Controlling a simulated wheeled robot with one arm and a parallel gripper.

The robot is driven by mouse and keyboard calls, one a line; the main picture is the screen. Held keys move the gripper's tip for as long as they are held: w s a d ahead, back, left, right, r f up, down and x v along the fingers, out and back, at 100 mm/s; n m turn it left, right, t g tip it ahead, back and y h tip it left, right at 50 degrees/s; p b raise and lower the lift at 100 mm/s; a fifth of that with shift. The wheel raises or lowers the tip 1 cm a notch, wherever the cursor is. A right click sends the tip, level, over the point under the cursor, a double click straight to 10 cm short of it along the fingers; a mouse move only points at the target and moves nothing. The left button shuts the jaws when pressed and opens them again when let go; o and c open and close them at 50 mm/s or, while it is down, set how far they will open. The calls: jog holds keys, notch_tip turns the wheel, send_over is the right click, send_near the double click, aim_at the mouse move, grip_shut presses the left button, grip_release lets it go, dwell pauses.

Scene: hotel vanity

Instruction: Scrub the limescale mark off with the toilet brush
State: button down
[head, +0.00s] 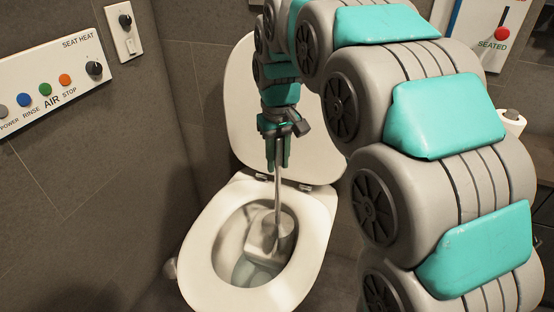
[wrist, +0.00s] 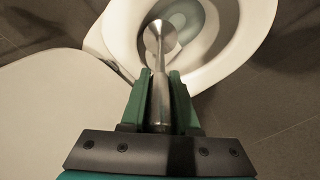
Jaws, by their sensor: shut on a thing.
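My gripper (head: 278,160) is above the toilet bowl and shut on the handle of the toilet brush (head: 278,190). The brush hangs down, slightly tilted, with its wide head inside the bowl of the toilet (head: 202,240). In the wrist view, the green fingers of my gripper (wrist: 162,85) close around the metal handle of the brush (wrist: 160,97), and the flared part shows over the bowl (wrist: 245,50). I cannot make out the limescale mark. Part of the bowl's inner wall is hidden behind the brush head. I cannot tell whether the head touches the bowl.
The raised lid (head: 240,110) stands behind the bowl. A control panel (head: 50,80) with buttons and a knob is on the left wall. A "SEATED" panel (head: 480,30) and a toilet roll (head: 513,124) are at the right. Grey tiled walls surround the toilet closely.

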jog(key=shift+r+p, duration=0.9)
jog(key=shift+r, duration=1.65)
